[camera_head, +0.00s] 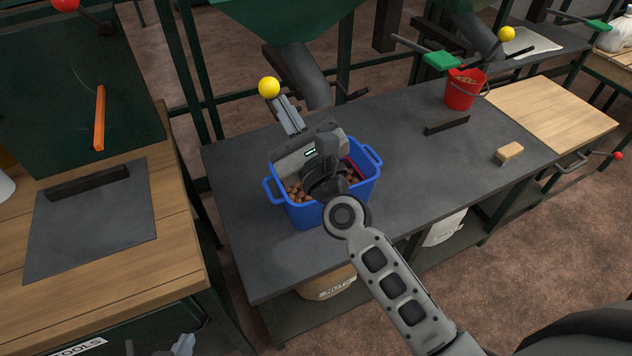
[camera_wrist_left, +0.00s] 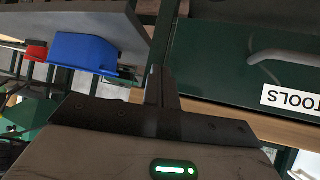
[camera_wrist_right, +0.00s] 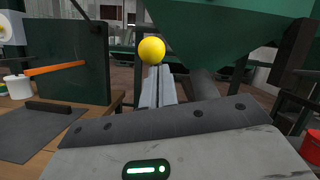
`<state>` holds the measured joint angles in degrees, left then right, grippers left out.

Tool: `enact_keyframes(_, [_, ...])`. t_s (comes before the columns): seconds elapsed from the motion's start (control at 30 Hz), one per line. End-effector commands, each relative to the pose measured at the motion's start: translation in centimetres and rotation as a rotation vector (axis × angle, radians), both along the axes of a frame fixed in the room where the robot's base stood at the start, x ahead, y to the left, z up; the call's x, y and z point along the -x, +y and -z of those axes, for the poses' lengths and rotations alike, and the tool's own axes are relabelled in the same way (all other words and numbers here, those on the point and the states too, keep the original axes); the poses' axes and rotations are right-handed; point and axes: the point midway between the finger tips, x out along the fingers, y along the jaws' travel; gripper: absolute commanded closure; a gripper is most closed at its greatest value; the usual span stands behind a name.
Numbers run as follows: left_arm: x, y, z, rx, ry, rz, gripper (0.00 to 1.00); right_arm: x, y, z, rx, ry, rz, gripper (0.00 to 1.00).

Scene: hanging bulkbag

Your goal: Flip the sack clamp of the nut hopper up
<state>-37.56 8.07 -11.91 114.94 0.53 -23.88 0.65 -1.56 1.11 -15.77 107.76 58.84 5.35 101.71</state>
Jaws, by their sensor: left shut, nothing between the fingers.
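The nut hopper (camera_head: 290,15) is a green funnel with a grey spout (camera_head: 308,75) at the top middle of the head view. It also shows in the right wrist view (camera_wrist_right: 225,30). A yellow ball knob (camera_head: 269,87), like a lever's end, is right at the fingertips of my right gripper (camera_head: 280,103). The rest of the lever is not clear. My left gripper (camera_wrist_left: 160,88) is shut and empty near the tools drawer.
A blue crate of nuts (camera_head: 370,175) stands on the dark table (camera_head: 240,250) beneath my right wrist. A red bucket (camera_head: 461,95), a dark bar (camera_head: 446,125) and a brush-like block (camera_head: 509,152) are to the right. A wooden bench (camera_head: 175,250) is at left.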

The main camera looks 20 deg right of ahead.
Motion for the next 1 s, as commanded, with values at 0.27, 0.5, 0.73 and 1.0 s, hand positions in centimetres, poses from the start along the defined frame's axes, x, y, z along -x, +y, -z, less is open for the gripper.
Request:
enact_keyframes(0.27, [-0.1,-0.6,0.7,0.014,-0.016,0.016,1.0,4.0,-1.5,3.3,0.005,0.021,-0.007,1.0])
enact_keyframes(0.5, [-0.2,-0.7,1.2,0.024,-0.018,0.012,1.0,8.6,-2.3,3.3,0.008,0.022,-0.01,1.0])
enact_keyframes(0.73, [-0.2,-0.7,1.3,0.028,-0.02,0.011,1.0,10.4,-2.7,3.1,0.007,0.022,-0.009,1.0])
enact_keyframes(1.0, [-0.3,-0.8,0.9,0.035,-0.026,0.008,1.0,10.5,-2.7,3.1,0.008,0.022,-0.01,1.0])
